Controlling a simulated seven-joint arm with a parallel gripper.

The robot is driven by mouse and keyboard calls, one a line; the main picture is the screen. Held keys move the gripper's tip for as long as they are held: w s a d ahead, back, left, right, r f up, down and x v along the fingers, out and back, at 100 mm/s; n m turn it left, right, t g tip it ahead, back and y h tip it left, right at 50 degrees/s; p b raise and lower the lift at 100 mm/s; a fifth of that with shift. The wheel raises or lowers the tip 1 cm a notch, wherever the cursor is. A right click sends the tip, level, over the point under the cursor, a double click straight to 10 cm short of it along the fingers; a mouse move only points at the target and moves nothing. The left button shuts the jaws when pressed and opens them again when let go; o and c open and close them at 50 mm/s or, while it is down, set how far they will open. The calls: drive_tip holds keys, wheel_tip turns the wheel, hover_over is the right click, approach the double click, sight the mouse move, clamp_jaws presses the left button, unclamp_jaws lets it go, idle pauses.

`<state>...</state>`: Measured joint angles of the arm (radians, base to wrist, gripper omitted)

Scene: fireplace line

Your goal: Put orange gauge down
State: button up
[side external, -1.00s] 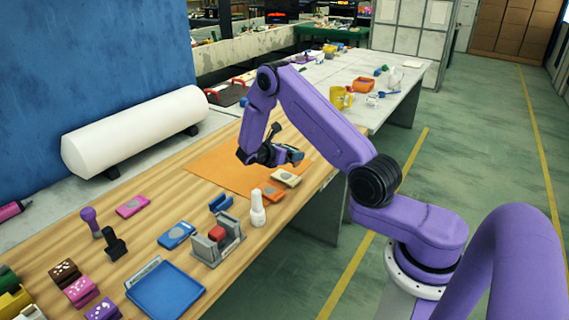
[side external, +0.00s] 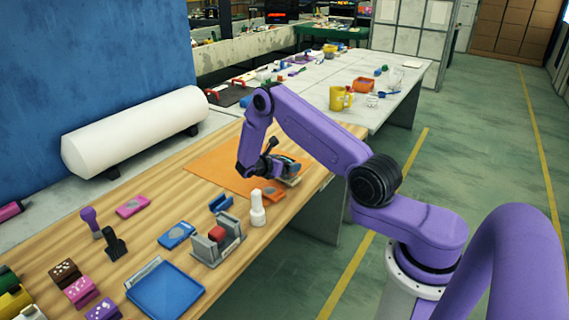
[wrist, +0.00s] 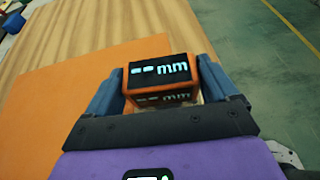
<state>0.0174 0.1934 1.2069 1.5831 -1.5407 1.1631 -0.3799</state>
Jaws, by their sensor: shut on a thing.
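The orange gauge (wrist: 160,72) has an orange body and a dark display reading "-- mm" in the wrist view. It sits between the two blue fingers of my gripper (wrist: 162,92), which is shut on it. In the side external view my gripper (side external: 284,172) is low over the front right part of the orange mat (side external: 222,170). The gauge is hard to make out there. I cannot tell whether it touches anything below it.
A pale block (side external: 293,181) is close below my gripper, and a small orange block (side external: 273,194) lies to its front left. A white bottle (side external: 257,209) stands nearby. A grey holder (side external: 217,238) and blue tray (side external: 165,289) are further left. The mat's left part is clear.

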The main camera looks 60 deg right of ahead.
drive_tip(key=shift+f, duration=0.5)
drive_tip(key=o, duration=0.9)
drive_tip(key=shift+r, duration=0.1)
